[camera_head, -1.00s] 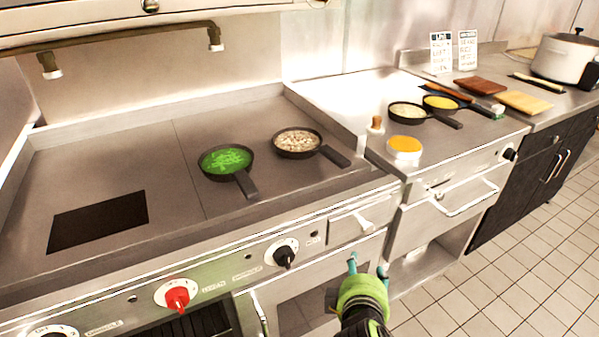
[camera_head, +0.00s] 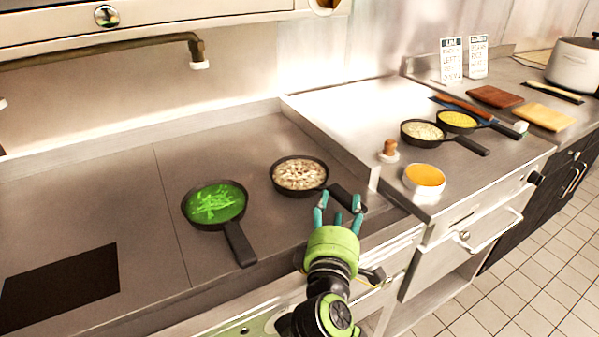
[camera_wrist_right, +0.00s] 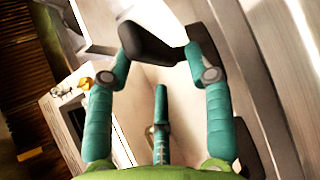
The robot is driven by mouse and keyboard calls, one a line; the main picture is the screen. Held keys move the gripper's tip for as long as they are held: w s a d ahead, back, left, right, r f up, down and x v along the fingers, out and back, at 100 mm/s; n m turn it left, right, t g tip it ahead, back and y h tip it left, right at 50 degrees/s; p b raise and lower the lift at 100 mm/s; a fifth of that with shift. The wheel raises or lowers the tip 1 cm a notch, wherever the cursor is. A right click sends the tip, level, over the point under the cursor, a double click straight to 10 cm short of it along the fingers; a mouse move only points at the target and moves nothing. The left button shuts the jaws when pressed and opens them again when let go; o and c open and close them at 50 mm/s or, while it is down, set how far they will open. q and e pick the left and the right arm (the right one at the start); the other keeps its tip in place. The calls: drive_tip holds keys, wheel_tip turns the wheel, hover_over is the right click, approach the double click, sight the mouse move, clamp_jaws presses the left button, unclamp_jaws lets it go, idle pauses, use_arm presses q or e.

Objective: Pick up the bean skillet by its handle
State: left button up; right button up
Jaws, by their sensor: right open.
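Two black skillets sit on the flat steel cooktop. One (camera_head: 300,175) holds a pale brown speckled filling that looks like beans, and its handle (camera_head: 345,197) points to the lower right. The other (camera_head: 215,203) holds bright green strips, and its handle points toward me. My right gripper (camera_head: 338,207) is open and empty at the speckled skillet's handle, its fingertips around the handle's near side in the picture. In the right wrist view a dark handle end (camera_wrist_right: 152,43) shows between and just beyond the open fingertips (camera_wrist_right: 160,58). I cannot tell whether they touch. My left gripper is not in view.
A raised steel edge (camera_head: 330,140) borders the cooktop on the right. Beyond it stand a pan with yellow filling (camera_head: 457,119), a pan with pale filling (camera_head: 422,131), an orange-topped round container (camera_head: 424,179) and a brown-knobbed item (camera_head: 389,150).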

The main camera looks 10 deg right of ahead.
sight(340, 188)
drive_tip(key=shift+w+d+r+p, duration=0.2)
drive_tip(key=shift+w+d, duration=0.05)
drive_tip(key=shift+w, duration=0.35)
drive_tip(key=shift+w+d+r+p, duration=0.2)
drive_tip(key=shift+w, duration=0.4)
drive_tip(key=x, duration=0.2)
drive_tip(key=shift+w+f, duration=0.15)
drive_tip(key=shift+w, duration=0.5)
drive_tip(key=shift+d, duration=0.1)
clamp_jaws()
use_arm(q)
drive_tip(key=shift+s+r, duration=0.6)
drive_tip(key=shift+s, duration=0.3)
